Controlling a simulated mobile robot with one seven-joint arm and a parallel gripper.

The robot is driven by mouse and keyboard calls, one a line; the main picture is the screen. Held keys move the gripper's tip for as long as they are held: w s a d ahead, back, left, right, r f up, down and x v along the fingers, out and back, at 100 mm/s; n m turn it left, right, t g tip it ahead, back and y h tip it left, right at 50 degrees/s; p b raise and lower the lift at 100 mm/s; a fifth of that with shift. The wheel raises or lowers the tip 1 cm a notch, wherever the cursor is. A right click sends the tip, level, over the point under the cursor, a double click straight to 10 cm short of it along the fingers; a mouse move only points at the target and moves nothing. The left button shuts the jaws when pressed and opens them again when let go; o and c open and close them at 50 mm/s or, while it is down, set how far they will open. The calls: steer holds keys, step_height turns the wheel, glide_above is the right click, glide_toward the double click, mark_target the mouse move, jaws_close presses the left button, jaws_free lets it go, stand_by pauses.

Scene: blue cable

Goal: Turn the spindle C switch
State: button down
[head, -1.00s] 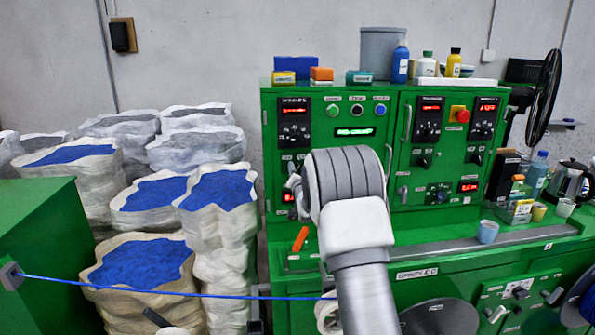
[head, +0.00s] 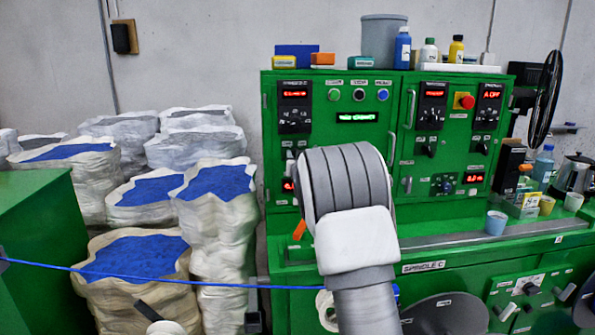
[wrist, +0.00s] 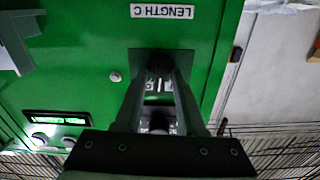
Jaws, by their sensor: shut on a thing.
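My gripper (wrist: 163,80) shows in the wrist view, its two fingers closed on a dark switch knob (wrist: 160,62) on the green panel (wrist: 90,75). The wrist picture is upside down, with a "LENGTH C" label (wrist: 162,12) just above the knob in it. In the head view my grey and white arm hides the gripper and the knob in front of the left cabinet (head: 345,85). A "SPINDLE C" label (head: 423,267) is on the desk front, right of my arm. I cannot read a label on the held knob itself, nor tell its angle.
A blue cable (head: 150,277) stretches across low in front, passing behind my arm. Bags of blue material (head: 135,265) stand at left, beside a green box (head: 40,225). An orange handle (head: 299,230) is close left of my arm. A light blue cup (head: 496,222) stands on the ledge.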

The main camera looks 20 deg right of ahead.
steer(key=shift+a+f+n+b, duration=0.1)
steer(key=shift+a+n+b, duration=0.05)
steer(key=shift+n+b, duration=1.55)
steer(key=shift+a+f+n+b, duration=0.1)
steer(key=shift+n+b, duration=1.5)
steer(key=shift+b, duration=0.15)
steer(key=shift+r, duration=0.1)
steer(key=c, duration=0.9)
jaws_free()
steer(key=s+a, duration=0.1)
steer(key=s, duration=0.4)
steer(key=s+a+b, duration=0.1)
steer(key=s, duration=0.5)
steer(key=s+a+b, duration=0.1)
steer(key=s, duration=0.5)
steer(key=shift+a, duration=0.25)
